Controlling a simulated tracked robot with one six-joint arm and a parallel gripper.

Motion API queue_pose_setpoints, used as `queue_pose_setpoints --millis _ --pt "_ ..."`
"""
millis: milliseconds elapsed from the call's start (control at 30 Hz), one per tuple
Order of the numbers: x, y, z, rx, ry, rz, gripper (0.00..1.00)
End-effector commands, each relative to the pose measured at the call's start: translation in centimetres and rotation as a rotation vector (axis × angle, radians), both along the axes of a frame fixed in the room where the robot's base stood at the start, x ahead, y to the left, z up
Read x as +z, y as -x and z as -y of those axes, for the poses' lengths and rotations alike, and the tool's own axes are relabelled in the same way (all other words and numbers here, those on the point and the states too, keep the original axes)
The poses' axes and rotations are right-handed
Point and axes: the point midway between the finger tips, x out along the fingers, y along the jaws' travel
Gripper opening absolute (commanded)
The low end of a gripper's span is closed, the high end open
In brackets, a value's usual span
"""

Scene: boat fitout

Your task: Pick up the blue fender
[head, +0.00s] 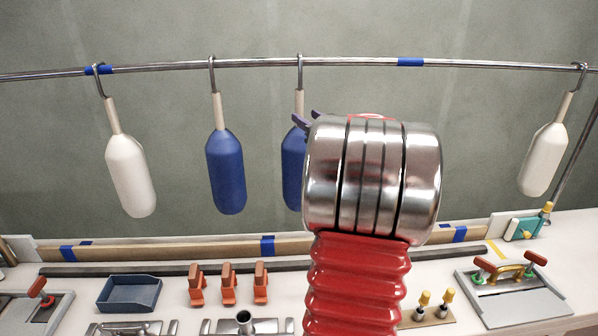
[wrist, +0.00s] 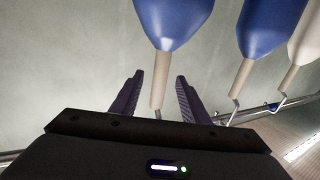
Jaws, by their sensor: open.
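Two blue fenders with beige necks hang by hooks from a metal rail in the head view. The left blue fender (head: 225,172) is fully visible. The right blue fender (head: 292,168) is partly hidden behind my arm. My gripper (head: 307,117) is at the right one's neck. In the wrist view, which shows the fenders upside down, the near blue fender (wrist: 172,20) has its beige neck (wrist: 161,78) between my gripper's two open fingers (wrist: 160,80). Gaps show on both sides of the neck. The other blue fender (wrist: 270,25) hangs to the right.
White fenders hang at the far left (head: 131,175) and far right (head: 543,160) of the rail (head: 350,62). Below are a blue tray (head: 129,293), several orange clamps (head: 228,285) and hardware plates on a white deck. The wall behind is plain.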

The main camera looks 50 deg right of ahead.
Motion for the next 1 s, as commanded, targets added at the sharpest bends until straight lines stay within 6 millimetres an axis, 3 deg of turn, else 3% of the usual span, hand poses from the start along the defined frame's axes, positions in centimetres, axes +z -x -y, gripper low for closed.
queue_pose_setpoints --millis 267,700,1000 --pt "-0.1 -0.3 0.1 0.001 0.0 0.0 0.41" --pt "-0.2 -4.6 2.1 0.001 0.0 0.0 0.41" --pt "-0.2 -4.7 2.2 0.0 0.0 0.0 0.41"
